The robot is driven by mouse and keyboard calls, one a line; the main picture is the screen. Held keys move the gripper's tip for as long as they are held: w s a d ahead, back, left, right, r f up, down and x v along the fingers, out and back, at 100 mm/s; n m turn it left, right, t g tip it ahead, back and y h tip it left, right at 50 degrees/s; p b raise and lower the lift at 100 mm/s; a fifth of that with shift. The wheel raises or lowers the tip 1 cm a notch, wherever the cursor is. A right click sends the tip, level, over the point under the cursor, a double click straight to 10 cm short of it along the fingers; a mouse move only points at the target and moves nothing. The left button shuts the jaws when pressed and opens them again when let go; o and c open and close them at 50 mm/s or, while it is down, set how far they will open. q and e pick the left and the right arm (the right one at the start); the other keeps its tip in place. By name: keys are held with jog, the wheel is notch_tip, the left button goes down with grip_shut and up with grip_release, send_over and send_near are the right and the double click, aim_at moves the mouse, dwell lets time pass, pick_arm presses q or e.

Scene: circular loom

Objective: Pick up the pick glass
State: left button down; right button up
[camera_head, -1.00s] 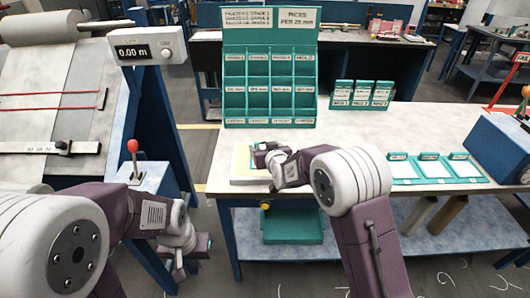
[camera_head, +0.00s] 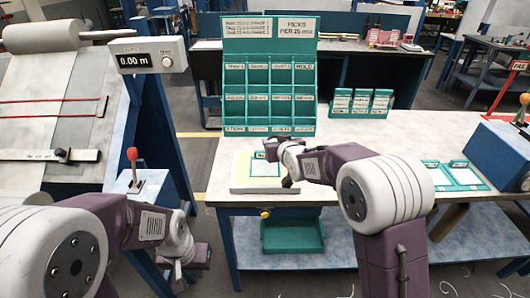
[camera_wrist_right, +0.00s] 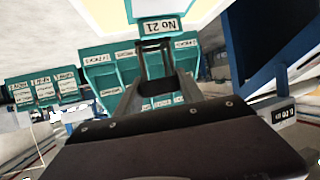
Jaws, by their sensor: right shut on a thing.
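My right gripper (camera_head: 268,152) is above the pale board (camera_head: 240,186) at the left end of the white table. In the right wrist view my fingers (camera_wrist_right: 153,52) are closed together around a small dark thing, seemingly the pick glass (camera_wrist_right: 154,72); its shape is mostly hidden by the fingers. In the head view this card (camera_head: 260,156) shows beside the gripper. My left gripper (camera_head: 180,258) hangs low beside the table, its jaws unclear.
A teal pigeonhole rack (camera_head: 270,131) stands behind the board. Small teal card stands (camera_head: 360,103) are to its right. Teal-framed cards (camera_head: 463,177) lie near the blue box (camera_head: 500,150). The loom with its red-knobbed lever (camera_head: 132,155) is at left. Mid-table is clear.

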jog(key=d+r+p, duration=0.3)
jog(key=d+r, duration=0.2)
jog(key=d, duration=0.3)
jog(key=shift+s+d, duration=0.2)
jog(key=shift+s, duration=0.05)
